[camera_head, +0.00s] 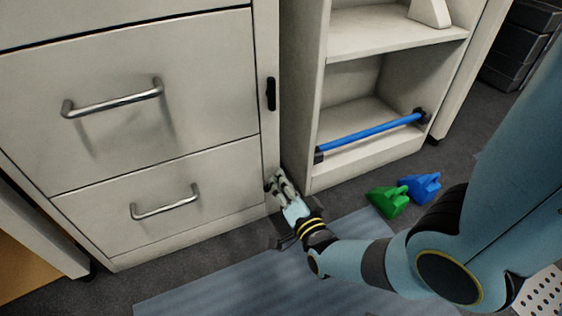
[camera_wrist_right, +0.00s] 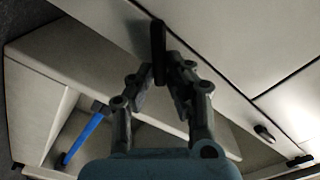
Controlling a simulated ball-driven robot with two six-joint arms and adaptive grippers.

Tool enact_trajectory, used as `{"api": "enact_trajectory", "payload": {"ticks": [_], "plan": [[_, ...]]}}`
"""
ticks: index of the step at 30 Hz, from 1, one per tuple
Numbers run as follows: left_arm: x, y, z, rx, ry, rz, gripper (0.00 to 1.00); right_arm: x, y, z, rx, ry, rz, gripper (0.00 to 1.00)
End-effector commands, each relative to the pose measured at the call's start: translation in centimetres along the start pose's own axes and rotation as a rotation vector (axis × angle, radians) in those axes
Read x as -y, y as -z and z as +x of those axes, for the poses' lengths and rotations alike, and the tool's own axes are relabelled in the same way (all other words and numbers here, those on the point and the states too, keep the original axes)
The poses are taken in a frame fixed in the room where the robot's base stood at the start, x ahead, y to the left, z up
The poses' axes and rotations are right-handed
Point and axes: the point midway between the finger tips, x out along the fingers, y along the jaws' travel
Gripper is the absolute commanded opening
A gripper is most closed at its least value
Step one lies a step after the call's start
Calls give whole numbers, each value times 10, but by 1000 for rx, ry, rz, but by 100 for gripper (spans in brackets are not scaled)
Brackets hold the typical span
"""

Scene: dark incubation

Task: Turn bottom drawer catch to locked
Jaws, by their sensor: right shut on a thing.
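The bottom drawer (camera_head: 160,207) of the beige cabinet is closed and has a curved metal handle (camera_head: 166,203). My right gripper (camera_head: 273,183) is at the cabinet's right post, beside this drawer. In the head view it hides most of the bottom catch. In the right wrist view, the bottom catch (camera_wrist_right: 158,45) is a long black bar. My right gripper (camera_wrist_right: 163,78) is shut on it, with a finger on each side. The bar lies at a slant to the post's edges. My left gripper is not in view.
Another black catch (camera_head: 271,94) stands upright on the post above; the wrist view also shows a black catch (camera_wrist_right: 265,133). An open shelf unit (camera_head: 300,120) with a blue bar (camera_head: 370,133) stands to the right. Green (camera_head: 388,201) and blue (camera_head: 420,187) scoop-like items lie on the floor.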

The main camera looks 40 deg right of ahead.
Motion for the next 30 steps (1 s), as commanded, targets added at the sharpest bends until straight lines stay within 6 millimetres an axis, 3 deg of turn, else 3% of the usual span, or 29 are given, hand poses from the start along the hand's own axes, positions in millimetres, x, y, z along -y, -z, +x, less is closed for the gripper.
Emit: {"api": "enact_trajectory", "payload": {"ticks": [15, 30], "plan": [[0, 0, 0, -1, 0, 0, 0, -9, -2, -1, 0, -3, 465, 0], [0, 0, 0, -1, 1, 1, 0, -13, -4, -1, 0, -4, 700, 0]]}}
